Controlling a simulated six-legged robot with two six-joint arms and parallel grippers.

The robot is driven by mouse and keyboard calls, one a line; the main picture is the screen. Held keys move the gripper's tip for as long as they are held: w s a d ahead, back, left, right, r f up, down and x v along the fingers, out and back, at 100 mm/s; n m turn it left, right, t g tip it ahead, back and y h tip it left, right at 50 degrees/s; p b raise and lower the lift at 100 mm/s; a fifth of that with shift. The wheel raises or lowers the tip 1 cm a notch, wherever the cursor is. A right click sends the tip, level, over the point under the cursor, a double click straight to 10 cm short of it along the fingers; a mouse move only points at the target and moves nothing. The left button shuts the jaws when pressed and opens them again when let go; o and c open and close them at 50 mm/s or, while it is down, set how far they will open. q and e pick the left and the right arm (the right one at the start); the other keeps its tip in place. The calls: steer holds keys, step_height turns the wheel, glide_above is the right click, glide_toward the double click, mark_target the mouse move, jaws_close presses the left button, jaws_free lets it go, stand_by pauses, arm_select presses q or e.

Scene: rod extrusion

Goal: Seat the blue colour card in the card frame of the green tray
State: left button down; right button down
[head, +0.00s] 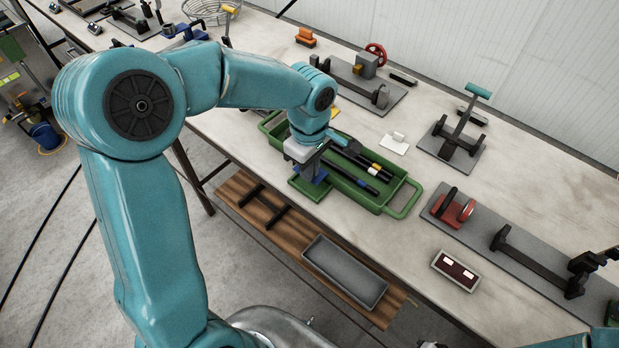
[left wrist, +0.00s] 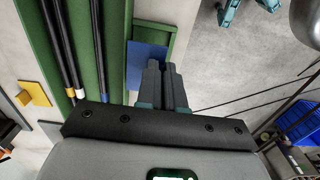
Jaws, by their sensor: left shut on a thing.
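The green tray (head: 398,190) lies on the bench with several dark rods in it, banded white, yellow and blue. Its green card frame (head: 306,189) sticks out from the tray's near side; it also shows in the left wrist view (left wrist: 152,31). My left gripper (head: 312,172) is over this frame, pointing down, its fingers shut on the blue colour card (left wrist: 146,62). The card overlaps the frame in the left wrist view. The fingers hide part of the card, and I cannot tell whether it touches the frame. My right gripper is not in view.
A yellow card (left wrist: 34,92) lies beyond the tray. A white card holder (head: 395,143) and several grey fixture plates (head: 450,150) stand behind and right. A grey bin (head: 345,270) sits on the wooden shelf below the bench's front edge. Bench right of the tray is partly clear.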

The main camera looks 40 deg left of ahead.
arm_select(q)
step_height(320, 180, down, 4)
steer(key=shift+s+d+r, duration=0.1)
steer(key=shift+s, duration=0.05)
steer(key=shift+f, duration=0.25)
steer(key=shift+f, duration=0.1)
steer(key=c, duration=1.3)
jaws_free()
steer(key=shift+o, duration=0.2)
